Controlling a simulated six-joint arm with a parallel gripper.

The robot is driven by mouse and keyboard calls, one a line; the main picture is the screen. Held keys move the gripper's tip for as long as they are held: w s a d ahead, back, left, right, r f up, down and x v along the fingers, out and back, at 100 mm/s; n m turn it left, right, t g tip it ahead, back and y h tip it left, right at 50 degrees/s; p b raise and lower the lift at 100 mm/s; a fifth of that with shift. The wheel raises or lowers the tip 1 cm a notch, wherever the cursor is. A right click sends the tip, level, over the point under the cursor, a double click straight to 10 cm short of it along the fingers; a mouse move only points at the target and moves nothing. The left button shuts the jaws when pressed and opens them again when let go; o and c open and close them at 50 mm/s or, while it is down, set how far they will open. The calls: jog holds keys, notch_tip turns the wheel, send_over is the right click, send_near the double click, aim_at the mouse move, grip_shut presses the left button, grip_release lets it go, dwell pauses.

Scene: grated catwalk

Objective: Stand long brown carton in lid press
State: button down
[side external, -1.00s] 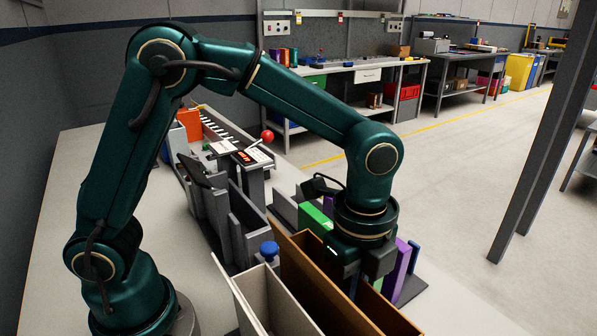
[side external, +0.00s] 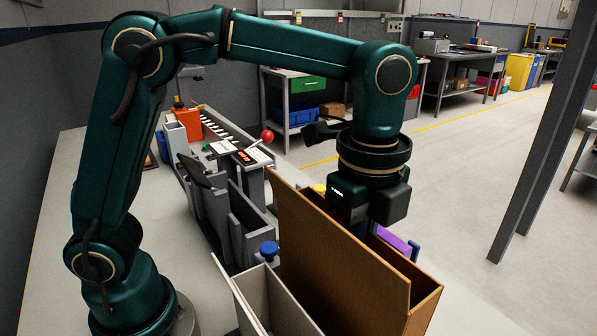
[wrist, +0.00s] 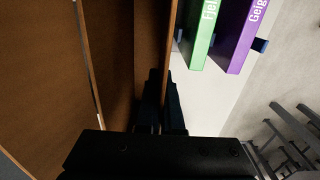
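The long brown carton (side external: 330,245) is a narrow, open-topped box with tall walls, upright at the front centre of the side view. Its brown walls also fill the left of the wrist view (wrist: 110,70). My gripper (wrist: 162,105) points down, with one finger on each side of a carton wall, and looks closed on it. In the side view the fingertips are hidden behind the carton's near wall. A machine with a red-ball lever (side external: 252,148) and a lit display stands behind to the left; I cannot tell for sure that it is the lid press.
A pale open box (side external: 272,300) stands in front of the carton. Grey upright dividers (side external: 235,215) and a blue knob (side external: 269,249) are to the left. Green (wrist: 203,35) and purple (wrist: 237,35) lettered items stand beside the carton.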

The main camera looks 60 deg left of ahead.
jog(key=shift+w+r+m, duration=0.6)
jog(key=shift+w+r, duration=0.8)
jog(key=shift+r, duration=1.75)
jog(key=w+a+r, duration=0.1)
jog(key=a, duration=0.8)
jog(key=w+a+r, duration=0.1)
jog(key=w+a, duration=0.1)
jog(key=a, duration=0.7)
jog(key=s+a+f+n, duration=0.1)
jog(key=s+a, duration=0.2)
jog(key=a, duration=0.3)
jog(key=s+a+f, duration=0.1)
jog(key=s+a, duration=0.3)
jog(key=a, duration=0.3)
jog(key=shift+d+f, duration=0.2)
jog(key=shift+f, duration=1.9)
notch_tip(320, 180, down, 8)
jog(key=shift+f, duration=0.25)
jog(key=c, duration=0.6)
grip_release()
jog(key=shift+w, duration=0.1)
